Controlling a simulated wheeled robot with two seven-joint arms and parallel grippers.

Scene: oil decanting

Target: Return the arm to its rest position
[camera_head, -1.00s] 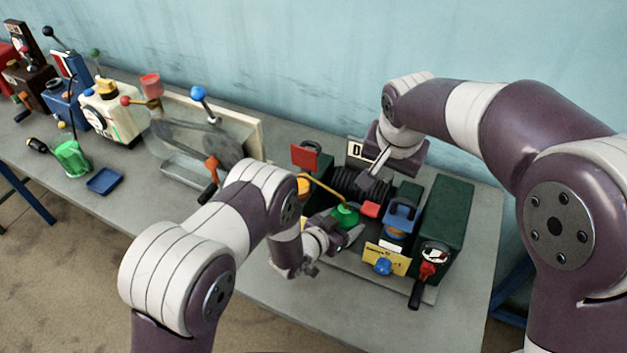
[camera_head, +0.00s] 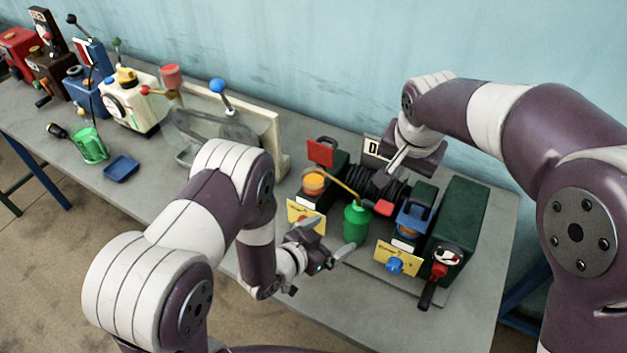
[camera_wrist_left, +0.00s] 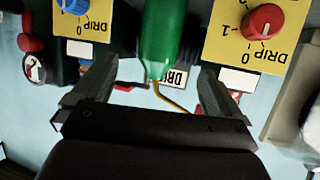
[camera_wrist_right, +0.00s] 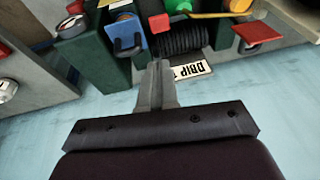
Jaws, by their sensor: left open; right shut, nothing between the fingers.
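A green oil can (camera_head: 357,226) with a thin yellow spout stands upright on the bench, in front of the dark green machine (camera_head: 462,220). My left gripper (camera_head: 334,240) is in front of the can, with its fingers spread and nothing held. In the left wrist view the can (camera_wrist_left: 163,40) shows between and beyond the open fingers (camera_wrist_left: 152,88), apart from them. My right gripper (camera_head: 394,162) is above the back of the machine, by the lettered plate, with its fingers together. The right wrist view shows these shut fingers (camera_wrist_right: 157,75) empty.
Yellow DRIP plates (camera_head: 397,258) with knobs front the machine, and an orange-filled cup with an open red lid (camera_head: 321,151) stands left. Further left are a blue tray (camera_head: 121,168), a green can (camera_head: 90,146) and several machines.

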